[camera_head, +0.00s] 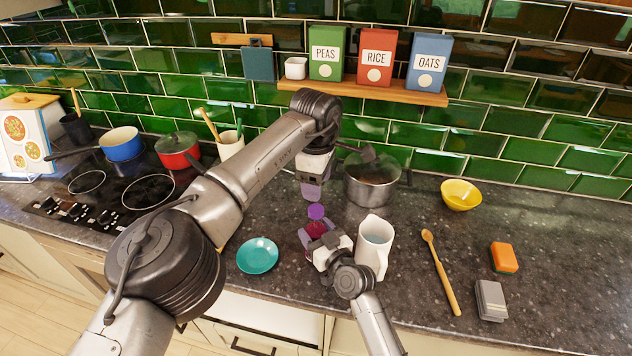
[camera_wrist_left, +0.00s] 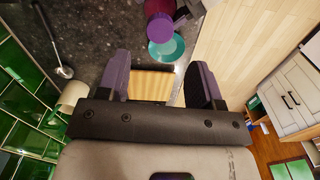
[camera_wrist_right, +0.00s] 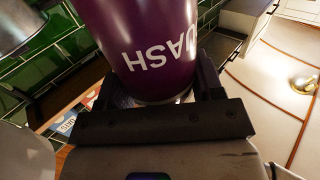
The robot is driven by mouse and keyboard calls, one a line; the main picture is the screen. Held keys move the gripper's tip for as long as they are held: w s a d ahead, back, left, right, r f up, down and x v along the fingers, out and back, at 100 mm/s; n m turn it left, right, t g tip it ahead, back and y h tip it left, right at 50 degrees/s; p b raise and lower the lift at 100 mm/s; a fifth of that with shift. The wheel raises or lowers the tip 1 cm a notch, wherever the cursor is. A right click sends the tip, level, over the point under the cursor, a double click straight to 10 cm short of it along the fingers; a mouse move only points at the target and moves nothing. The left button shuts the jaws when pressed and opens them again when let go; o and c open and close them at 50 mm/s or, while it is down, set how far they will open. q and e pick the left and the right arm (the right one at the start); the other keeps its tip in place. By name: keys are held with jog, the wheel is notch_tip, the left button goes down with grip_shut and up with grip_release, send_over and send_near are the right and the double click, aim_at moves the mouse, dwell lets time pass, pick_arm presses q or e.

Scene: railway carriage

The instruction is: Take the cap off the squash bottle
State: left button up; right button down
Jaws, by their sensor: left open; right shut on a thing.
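The squash bottle (camera_head: 315,229) is dark red with a purple cap (camera_head: 316,212) at its top. My right gripper (camera_head: 316,244) is shut around the bottle's body near the counter's front. In the right wrist view the bottle (camera_wrist_right: 140,40) fills the space between the fingers, and part of its white lettering shows. My left gripper (camera_head: 313,191) is open and empty, just above the cap in the head view and apart from it. In the left wrist view the cap (camera_wrist_left: 161,28) lies beyond the open fingers, not between them. The bottle's lower part is hidden by my right gripper.
A white jug (camera_head: 374,248) stands close to the right of my right gripper. A steel pot (camera_head: 371,182) is behind it, and a teal saucer (camera_head: 257,256) is to the left. A wooden spoon (camera_head: 440,272) lies to the right. The shelf (camera_head: 365,91) holds boxes.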

aim_at(316, 208)
pick_arm(q)
jog(key=m, duration=0.4)
jog(key=shift+m, duration=0.4)
jog(key=m, duration=0.2)
jog(key=shift+f+m, duration=0.1)
jog(key=shift+m, duration=0.3)
jog(key=shift+f, duration=3.9)
